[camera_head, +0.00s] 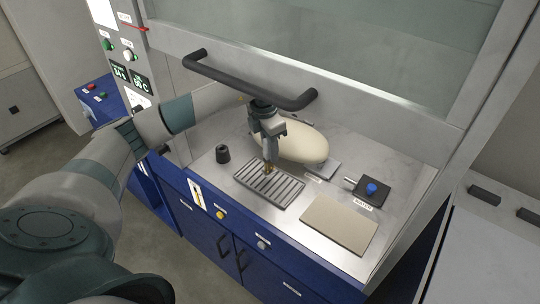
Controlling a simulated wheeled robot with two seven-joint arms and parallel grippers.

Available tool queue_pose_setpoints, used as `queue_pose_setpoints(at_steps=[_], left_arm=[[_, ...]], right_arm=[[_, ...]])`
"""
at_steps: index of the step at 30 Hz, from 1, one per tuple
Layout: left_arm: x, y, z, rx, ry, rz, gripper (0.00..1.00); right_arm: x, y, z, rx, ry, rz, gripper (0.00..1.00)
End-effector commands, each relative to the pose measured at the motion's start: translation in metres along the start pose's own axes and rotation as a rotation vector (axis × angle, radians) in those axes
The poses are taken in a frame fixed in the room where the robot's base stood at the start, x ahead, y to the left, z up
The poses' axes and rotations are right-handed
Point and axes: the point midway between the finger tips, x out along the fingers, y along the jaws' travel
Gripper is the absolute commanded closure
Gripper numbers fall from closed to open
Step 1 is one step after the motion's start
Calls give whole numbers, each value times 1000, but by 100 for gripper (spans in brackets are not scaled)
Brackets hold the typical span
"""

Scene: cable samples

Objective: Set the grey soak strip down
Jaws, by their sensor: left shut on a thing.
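My left gripper (268,166) points down over the back edge of a grey slotted rack (284,199) on the worktop. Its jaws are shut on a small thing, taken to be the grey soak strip. The strip is mostly hidden by the fingers and too small to make out clearly. I cannot tell whether it touches the rack. My right gripper is not in view.
A large cream oval body (306,143) lies just behind the gripper. A small black cylinder (222,154) stands left, a beige board (340,223) lies right, and a black block with a blue knob (372,189) sits behind it. A dark sash handle (230,76) hangs above.

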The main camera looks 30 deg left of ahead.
Motion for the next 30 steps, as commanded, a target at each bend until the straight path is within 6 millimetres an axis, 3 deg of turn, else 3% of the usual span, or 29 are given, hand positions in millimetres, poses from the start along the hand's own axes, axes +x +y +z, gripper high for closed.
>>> queue_pose_setpoints(at_steps=[13, 23, 30], left_arm=[[4, 2, -2, 0, 0, -1, 100], [37, 2, -6, -2, 2, -1, 100], [41, 2, -6, 0, -1, 0, 100]], right_arm=[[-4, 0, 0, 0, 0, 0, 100], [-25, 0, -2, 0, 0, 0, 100], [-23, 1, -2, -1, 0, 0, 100]])
